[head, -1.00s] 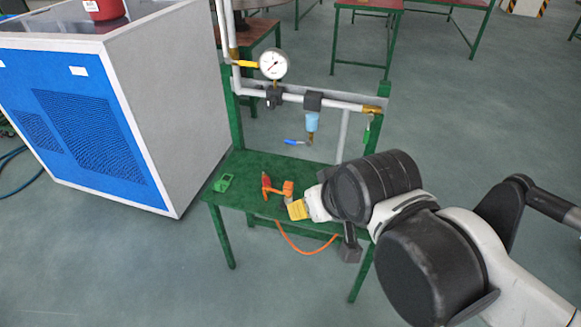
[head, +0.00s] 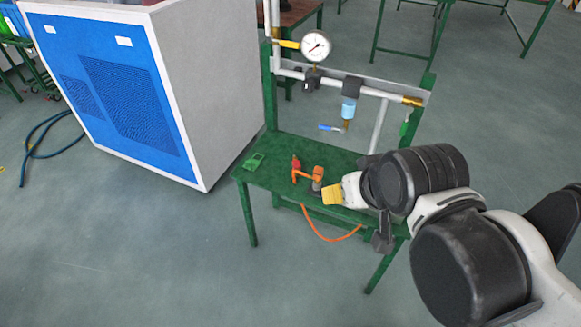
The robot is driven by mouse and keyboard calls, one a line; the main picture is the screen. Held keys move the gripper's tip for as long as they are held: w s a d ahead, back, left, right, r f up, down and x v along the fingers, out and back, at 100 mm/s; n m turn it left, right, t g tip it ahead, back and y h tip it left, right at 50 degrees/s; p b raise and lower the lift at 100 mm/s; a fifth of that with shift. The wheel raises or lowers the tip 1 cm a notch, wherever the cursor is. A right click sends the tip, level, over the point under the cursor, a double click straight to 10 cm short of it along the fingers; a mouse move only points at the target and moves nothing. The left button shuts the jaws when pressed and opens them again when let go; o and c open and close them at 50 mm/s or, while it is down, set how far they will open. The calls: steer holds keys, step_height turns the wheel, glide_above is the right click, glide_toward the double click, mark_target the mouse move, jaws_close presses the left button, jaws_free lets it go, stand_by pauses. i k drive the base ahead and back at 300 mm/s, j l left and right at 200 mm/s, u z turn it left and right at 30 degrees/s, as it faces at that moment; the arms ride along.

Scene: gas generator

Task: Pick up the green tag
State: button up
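A green tag (head: 253,161) lies near the left end of a small green table (head: 278,180). An orange-and-red tool-like object (head: 307,174) lies to its right. A yellow block-like piece (head: 333,195) shows at the end of my arm; I cannot tell whether it is on the table or on my arm. My arm reaches in from the right over the table's right half. A dark downward piece, possibly my gripper (head: 383,235), shows below the arm at the table's front edge. Its fingers are not clear. The tag stands apart from my arm.
Behind the table a pipe frame carries a gauge (head: 316,46), a blue filter (head: 349,108) and a blue-handled valve (head: 331,128). A small green item (head: 404,128) hangs at the right post. A blue-and-white cabinet (head: 120,95) stands left. An orange hose (head: 330,237) hangs below.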

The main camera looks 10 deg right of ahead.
mark_target(252, 165)
steer(key=i+u, duration=0.15)
steer(key=u, duration=0.25)
steer(key=i+l+u, duration=0.15)
steer(key=u, duration=0.3)
steer(key=i+l+u, duration=0.15)
steer(key=u, duration=0.25)
steer(key=i+l+u, duration=0.15)
steer(key=u, duration=0.25)
